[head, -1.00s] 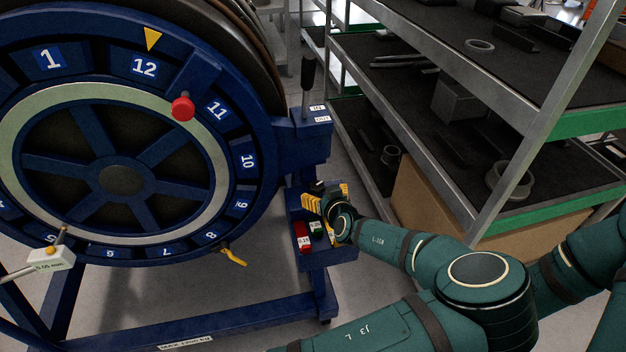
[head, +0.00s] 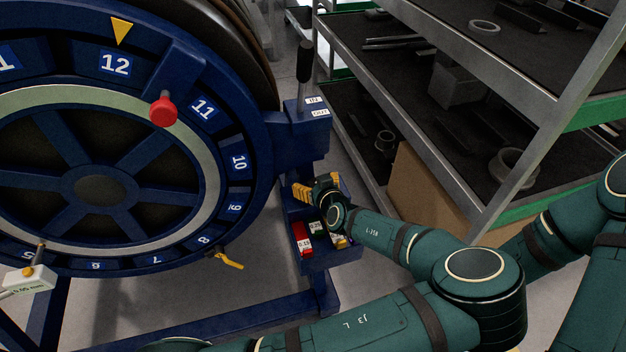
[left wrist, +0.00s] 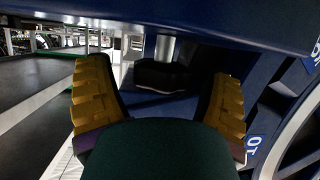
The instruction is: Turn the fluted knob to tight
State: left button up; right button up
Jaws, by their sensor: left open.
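My left gripper (head: 318,187) is beside the blue bracket of the wheel stand, above the small tray. Its yellow fingers stand apart in the left wrist view (left wrist: 160,98), with nothing gripped. Beyond and between them in that view is a dark knob-like piece (left wrist: 162,75) on a short metal shaft under a blue beam. It looks like the fluted knob, but its flutes and any tight mark are too dark to make out. I cannot make out the knob in the head view, where the gripper covers that spot. My right gripper is not in view.
The blue numbered wheel (head: 205,200) with a red knob (head: 163,111) fills the left. A black-handled lever (head: 304,62) rises from the bracket. A tray (head: 335,262) holds red, green and yellow items. A metal shelf rack (head: 462,178) stands close on the right.

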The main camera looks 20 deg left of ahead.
pick_arm(q)
jog(key=c, duration=1.2)
